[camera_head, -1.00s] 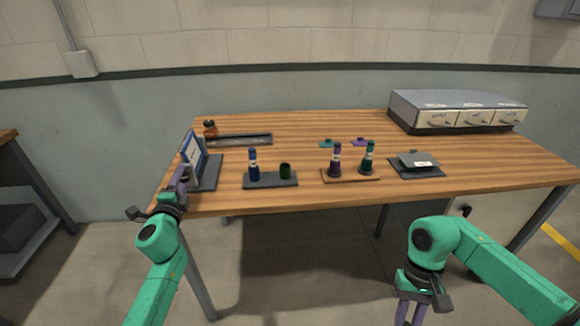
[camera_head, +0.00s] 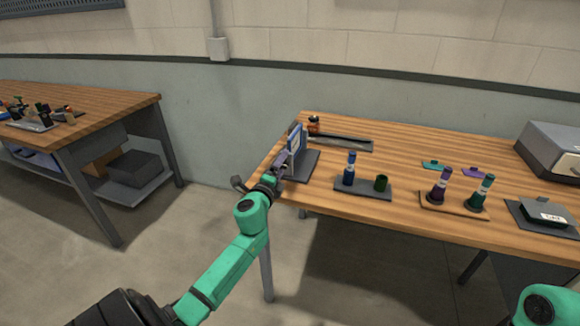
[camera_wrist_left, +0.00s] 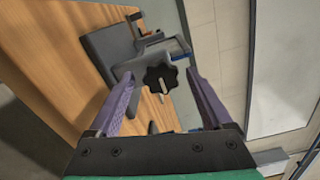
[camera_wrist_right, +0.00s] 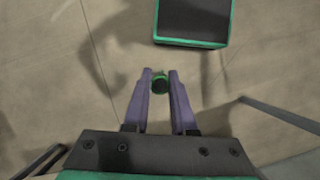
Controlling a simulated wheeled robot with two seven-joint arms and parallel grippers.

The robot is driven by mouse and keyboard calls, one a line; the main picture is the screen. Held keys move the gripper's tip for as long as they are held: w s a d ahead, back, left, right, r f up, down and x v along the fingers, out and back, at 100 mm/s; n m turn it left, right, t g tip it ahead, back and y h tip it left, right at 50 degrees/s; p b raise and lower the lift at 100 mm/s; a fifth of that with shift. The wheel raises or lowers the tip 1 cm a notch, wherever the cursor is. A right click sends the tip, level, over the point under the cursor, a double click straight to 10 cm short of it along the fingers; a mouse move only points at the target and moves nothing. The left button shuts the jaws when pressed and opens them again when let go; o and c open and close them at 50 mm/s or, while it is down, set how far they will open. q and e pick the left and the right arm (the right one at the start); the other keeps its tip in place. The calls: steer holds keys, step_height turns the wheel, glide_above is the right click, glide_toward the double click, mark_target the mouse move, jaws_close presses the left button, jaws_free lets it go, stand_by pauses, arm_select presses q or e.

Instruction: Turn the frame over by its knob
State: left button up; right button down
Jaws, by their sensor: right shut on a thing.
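The blue-edged frame (camera_head: 296,140) stands upright on a dark stand (camera_head: 305,168) at the table's left end. Its black lobed knob (camera_wrist_left: 160,78) faces my left gripper in the left wrist view. My left gripper (camera_wrist_left: 160,90) is open, its purple fingers spread on either side of the knob and apart from it. In the head view my left gripper (camera_head: 272,180) is just left of the stand. My right gripper (camera_wrist_right: 160,80) is shut on a small green cylinder (camera_wrist_right: 160,85) with a black end, above the floor in the right wrist view.
A brown tray holds purple and green bottles (camera_head: 438,186). A long dark tray (camera_head: 345,143) lies behind. Another table (camera_head: 80,130) stands at the far left.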

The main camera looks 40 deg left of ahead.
steer(key=shift+f+b, duration=0.45)
arm_select(q)
steer(key=v, duration=1.2)
